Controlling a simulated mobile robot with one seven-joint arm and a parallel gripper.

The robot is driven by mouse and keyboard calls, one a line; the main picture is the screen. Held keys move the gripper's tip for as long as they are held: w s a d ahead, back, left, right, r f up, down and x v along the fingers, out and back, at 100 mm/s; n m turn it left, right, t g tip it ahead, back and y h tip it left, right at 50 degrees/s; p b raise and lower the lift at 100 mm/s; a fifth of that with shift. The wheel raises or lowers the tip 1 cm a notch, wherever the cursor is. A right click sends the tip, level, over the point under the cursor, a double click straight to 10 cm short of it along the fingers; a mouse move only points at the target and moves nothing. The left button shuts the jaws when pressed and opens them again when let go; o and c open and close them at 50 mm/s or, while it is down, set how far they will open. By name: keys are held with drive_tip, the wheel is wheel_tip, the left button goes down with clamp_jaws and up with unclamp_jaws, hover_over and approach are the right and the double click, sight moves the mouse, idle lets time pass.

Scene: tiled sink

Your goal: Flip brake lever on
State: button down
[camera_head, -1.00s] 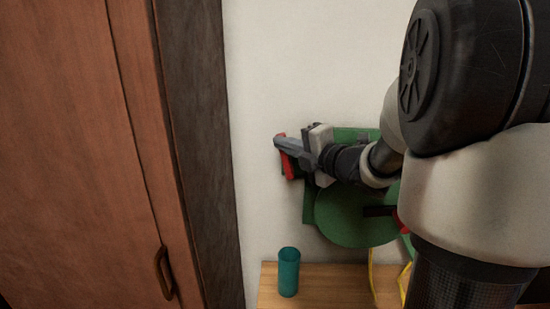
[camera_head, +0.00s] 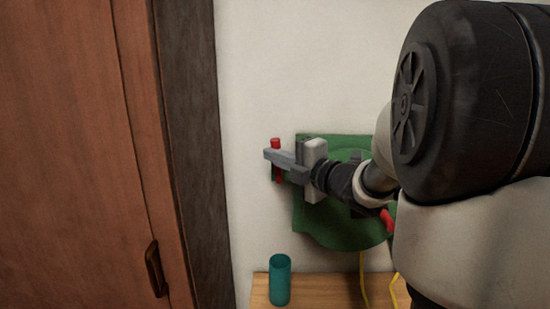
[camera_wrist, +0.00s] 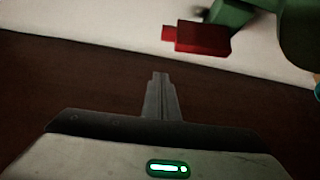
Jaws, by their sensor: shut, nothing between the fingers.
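A green machine (camera_head: 318,222) stands on a wooden surface against the white wall, partly hidden by my arm. A red lever (camera_head: 275,144) sticks up at its left side, behind my gripper's fingers, with red also showing just below them. My gripper (camera_head: 268,155) is shut and empty, its fingers pointing left across the lever in the head view. In the wrist view the shut fingers (camera_wrist: 160,78) point up the picture, and a red block-shaped part (camera_wrist: 200,38) on a green arm lies above and right of the tips, apart from them in the picture. I cannot tell whether the fingers touch the lever.
A teal cup (camera_head: 280,281) stands on the wooden surface (camera_head: 318,290) below my gripper. A second red part (camera_head: 388,221) and yellow cords (camera_head: 363,280) show at the machine's lower right. A brown door (camera_head: 70,150) with a dark frame is at the left.

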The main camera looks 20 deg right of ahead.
drive_tip(key=v, duration=0.7)
drive_tip(key=shift+s+d, duration=0.15)
drive_tip(key=shift+d, duration=0.2)
drive_tip(key=shift+r, duration=0.1)
